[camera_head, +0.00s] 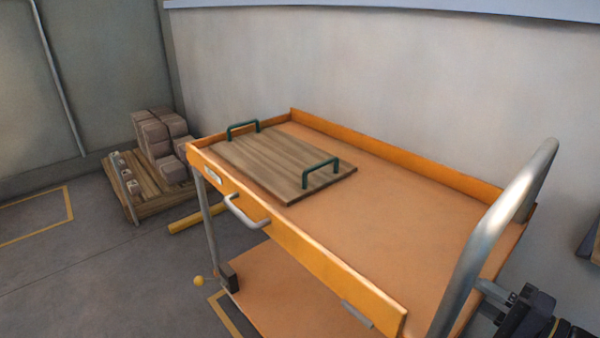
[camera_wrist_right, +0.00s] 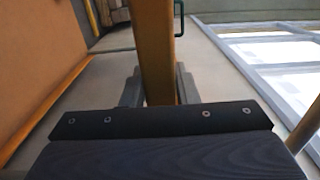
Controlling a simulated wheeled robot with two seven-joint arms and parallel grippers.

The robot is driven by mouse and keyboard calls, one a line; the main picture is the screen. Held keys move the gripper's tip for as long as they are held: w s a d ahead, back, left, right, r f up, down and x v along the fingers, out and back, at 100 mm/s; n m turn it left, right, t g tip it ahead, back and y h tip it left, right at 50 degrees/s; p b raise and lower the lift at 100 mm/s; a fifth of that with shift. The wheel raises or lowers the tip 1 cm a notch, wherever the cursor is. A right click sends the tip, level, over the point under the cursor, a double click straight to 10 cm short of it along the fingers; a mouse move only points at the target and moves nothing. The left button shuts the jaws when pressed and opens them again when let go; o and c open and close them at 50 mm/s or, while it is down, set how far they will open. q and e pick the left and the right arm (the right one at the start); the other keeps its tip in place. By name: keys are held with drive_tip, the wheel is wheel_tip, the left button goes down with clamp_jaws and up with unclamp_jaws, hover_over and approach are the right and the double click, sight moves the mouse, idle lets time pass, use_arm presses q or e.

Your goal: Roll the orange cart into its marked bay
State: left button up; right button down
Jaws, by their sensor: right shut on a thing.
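The orange cart (camera_head: 420,205) fills the middle and right of the head view, with an upper deck, a lower shelf and a curved metal push handle (camera_head: 490,225) at its right end. My right gripper (camera_head: 488,300) is at that end, low beside the handle. In the right wrist view its fingers (camera_wrist_right: 159,90) are on either side of an orange bar of the cart (camera_wrist_right: 156,50), shut on it. Yellow lines mark the floor at the left (camera_head: 68,203) and by the cart's lower front corner (camera_head: 226,316); which belong to its bay I cannot tell. My left gripper is not in view.
A wooden board with two green handles (camera_head: 270,160) lies on the cart's deck. A pallet (camera_head: 150,203) with several brown boxes (camera_head: 160,135) stands at the back left. A yellow bar (camera_head: 200,217) lies on the floor near the cart. A wall runs behind; the left floor is open.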

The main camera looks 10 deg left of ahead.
drive_tip(key=shift+a+r, duration=0.1)
drive_tip(key=c, duration=1.2)
unclamp_jaws()
drive_tip(key=shift+s, duration=0.1)
drive_tip(key=shift+o, duration=0.6)
drive_tip(key=shift+f, duration=0.2)
